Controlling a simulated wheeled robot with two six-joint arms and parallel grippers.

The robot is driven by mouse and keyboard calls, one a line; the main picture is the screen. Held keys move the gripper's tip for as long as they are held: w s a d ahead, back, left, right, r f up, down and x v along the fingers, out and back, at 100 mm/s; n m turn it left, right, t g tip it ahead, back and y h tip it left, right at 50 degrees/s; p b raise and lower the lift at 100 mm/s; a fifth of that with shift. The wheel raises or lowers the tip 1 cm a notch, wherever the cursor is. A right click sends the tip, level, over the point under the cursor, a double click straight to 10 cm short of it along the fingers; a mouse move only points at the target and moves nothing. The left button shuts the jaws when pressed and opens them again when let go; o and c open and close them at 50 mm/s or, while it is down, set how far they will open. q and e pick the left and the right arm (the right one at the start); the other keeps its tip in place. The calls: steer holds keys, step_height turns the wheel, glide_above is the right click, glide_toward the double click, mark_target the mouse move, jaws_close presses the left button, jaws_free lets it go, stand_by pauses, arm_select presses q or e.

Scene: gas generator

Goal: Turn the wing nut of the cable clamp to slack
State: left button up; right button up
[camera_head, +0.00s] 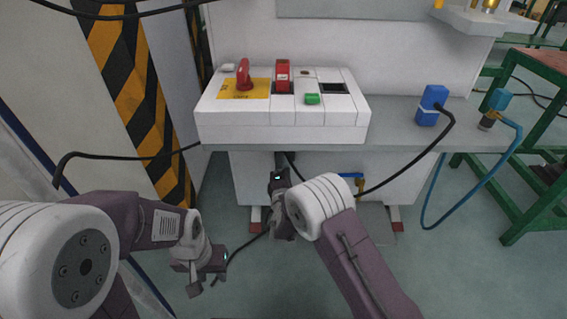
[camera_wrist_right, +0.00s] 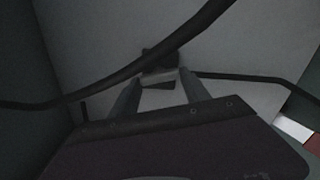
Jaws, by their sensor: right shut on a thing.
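My right gripper (camera_head: 279,172) is under the front edge of the grey shelf, close to the white cabinet front. In the right wrist view its two fingers (camera_wrist_right: 160,82) reach to a small dark piece (camera_wrist_right: 158,61), which I take to be the cable clamp with its wing nut, and are shut on it. The wing's outline and angle are too dark to tell. A black cable (camera_wrist_right: 120,76) crosses close by the fingertips. In the head view the clamp is hidden by the gripper. My left gripper (camera_head: 207,282) hangs low at the left, away from the cabinet; its opening is unclear.
A white switch box (camera_head: 280,123) with a red knob, red switch and green button stands on the grey shelf (camera_head: 400,137). Blue plugs (camera_head: 432,104) with cables are at right. A green metal frame (camera_head: 530,170) stands at far right. The floor (camera_head: 455,260) in front is mostly clear.

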steer(key=shift+d+f+n+p, duration=0.1)
steer(key=shift+n+p, duration=1.75)
steer(key=shift+n, duration=1.8)
steer(key=shift+d+f+n+p, duration=0.1)
steer(key=shift+n+p, duration=1.7)
steer(key=shift+n, duration=1.85)
steer(key=o, duration=1.4)
steer(key=shift+s+r, duration=0.1)
